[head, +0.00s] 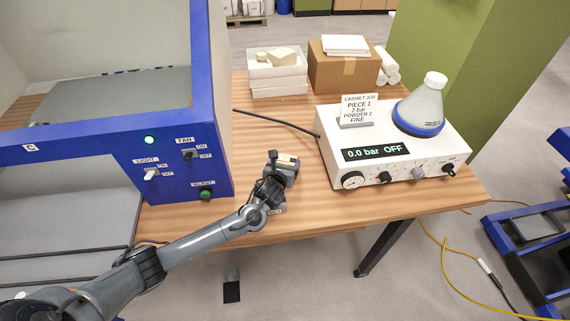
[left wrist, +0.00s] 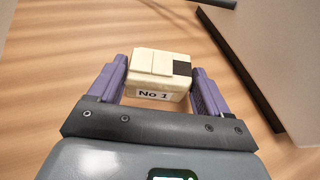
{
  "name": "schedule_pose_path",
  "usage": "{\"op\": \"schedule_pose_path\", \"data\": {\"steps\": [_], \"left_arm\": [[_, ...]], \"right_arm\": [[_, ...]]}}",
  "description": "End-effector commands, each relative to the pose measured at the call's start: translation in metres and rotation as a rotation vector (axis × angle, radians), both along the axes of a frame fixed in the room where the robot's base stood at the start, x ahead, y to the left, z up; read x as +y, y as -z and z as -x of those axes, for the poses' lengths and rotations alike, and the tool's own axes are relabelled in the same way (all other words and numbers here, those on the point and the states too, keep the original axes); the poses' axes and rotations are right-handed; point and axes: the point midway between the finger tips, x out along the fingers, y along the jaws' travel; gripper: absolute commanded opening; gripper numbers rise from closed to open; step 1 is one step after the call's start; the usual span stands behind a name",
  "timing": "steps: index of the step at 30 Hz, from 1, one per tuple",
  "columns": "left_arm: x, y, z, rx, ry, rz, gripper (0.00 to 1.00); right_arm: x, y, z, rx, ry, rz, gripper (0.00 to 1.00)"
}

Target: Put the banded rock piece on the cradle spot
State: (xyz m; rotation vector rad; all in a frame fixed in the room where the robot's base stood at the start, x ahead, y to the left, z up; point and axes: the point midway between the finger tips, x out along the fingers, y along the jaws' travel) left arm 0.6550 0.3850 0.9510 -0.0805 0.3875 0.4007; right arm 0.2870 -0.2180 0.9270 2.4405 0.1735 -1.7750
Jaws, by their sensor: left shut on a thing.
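My left gripper (head: 280,168) is shut on a cream block (left wrist: 158,72) with a "No 1" label on its front and a dark square at its right top corner. The block sits between the two purple fingers in the left wrist view, and its top also shows at the gripper in the head view (head: 287,159). I see thin lines on its top, but cannot tell for sure that it is the banded rock piece. The gripper is over the wooden table, between the blue cabinet and the white control unit. I cannot make out a cradle spot. My right gripper is not in view.
The blue-framed cabinet (head: 180,165) stands left, with switches and a lit green lamp. The white control unit (head: 400,160) at right reads "0.0 bar OFF" and carries a flask (head: 420,105) and a card (head: 358,109). White trays (head: 278,88) and a cardboard box (head: 340,72) stand behind.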

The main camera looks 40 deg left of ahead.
Motion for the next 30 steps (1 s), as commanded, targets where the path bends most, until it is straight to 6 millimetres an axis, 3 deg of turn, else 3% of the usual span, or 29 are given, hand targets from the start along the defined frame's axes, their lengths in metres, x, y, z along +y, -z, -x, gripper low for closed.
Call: {"op": "schedule_pose_path", "data": {"steps": [9,10,14,23,30], "left_arm": [[0.001,0.0,-0.001,-0.003,-0.001,0.001,0.35],[0.0,0.001,0.0,-0.001,-0.002,0.001,0.81],[0.0,0.001,0.0,-0.002,-0.001,0.001,1.0],[0.0,-0.002,0.0,-0.001,0.0,0.0,1.0],[-0.009,-0.011,0.021,-0.002,0.002,-0.001,1.0]], "right_arm": [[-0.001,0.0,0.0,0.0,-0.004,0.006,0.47],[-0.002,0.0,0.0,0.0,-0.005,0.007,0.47],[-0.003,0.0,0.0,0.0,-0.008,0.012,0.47],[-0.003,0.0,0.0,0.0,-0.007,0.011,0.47],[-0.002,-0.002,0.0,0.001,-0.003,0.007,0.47]]}}
